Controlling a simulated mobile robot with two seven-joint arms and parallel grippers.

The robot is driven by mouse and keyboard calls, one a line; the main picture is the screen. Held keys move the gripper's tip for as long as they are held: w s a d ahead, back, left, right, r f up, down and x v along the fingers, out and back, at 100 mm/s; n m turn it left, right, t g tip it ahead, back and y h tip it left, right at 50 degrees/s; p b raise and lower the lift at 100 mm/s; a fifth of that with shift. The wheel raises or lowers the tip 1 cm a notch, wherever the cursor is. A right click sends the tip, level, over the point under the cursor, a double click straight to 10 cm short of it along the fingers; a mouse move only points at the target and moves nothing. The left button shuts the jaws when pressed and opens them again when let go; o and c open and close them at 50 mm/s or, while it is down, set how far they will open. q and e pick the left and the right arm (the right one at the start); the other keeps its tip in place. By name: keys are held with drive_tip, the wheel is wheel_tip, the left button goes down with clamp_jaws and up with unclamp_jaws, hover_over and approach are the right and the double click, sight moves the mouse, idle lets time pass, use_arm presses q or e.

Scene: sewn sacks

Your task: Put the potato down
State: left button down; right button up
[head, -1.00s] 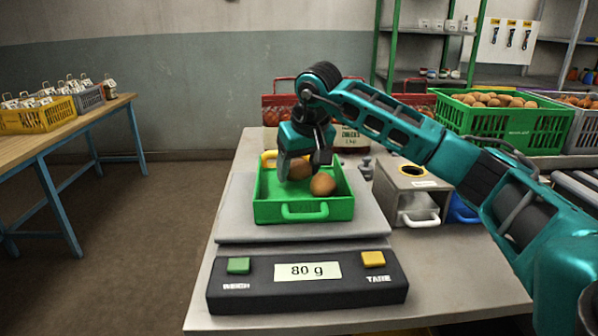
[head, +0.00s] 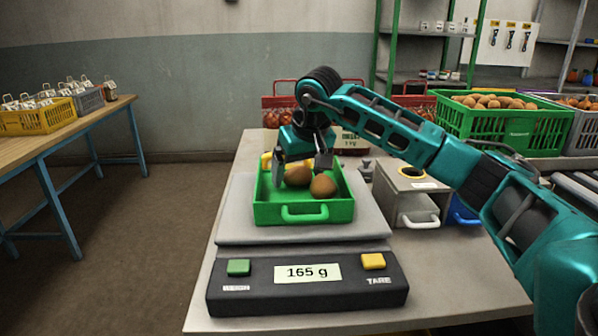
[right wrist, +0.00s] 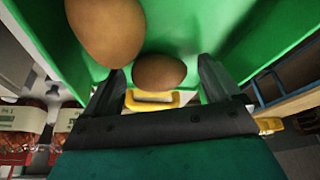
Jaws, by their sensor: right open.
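Two brown potatoes lie in a green tray (head: 268,212) on the scale. The left potato (head: 298,175) is under and between the fingers of my right gripper (head: 303,168), which is open. The other potato (head: 323,186) lies to its right, nearer the tray's front. The scale's display (head: 307,273) reads 165 g. In the right wrist view, one potato (right wrist: 158,71) sits between the open fingers and the other potato (right wrist: 105,30) is beyond them. My left gripper is not in view.
A grey metal box (head: 410,192) stands just right of the scale. A green crate of potatoes (head: 510,130) and red crates are at the back. A wooden table (head: 50,145) with a yellow crate (head: 38,118) is far left.

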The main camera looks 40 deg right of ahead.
drive_tip(key=p+v, duration=0.1)
drive_tip(key=v, duration=1.1)
drive_tip(key=shift+f, duration=0.1)
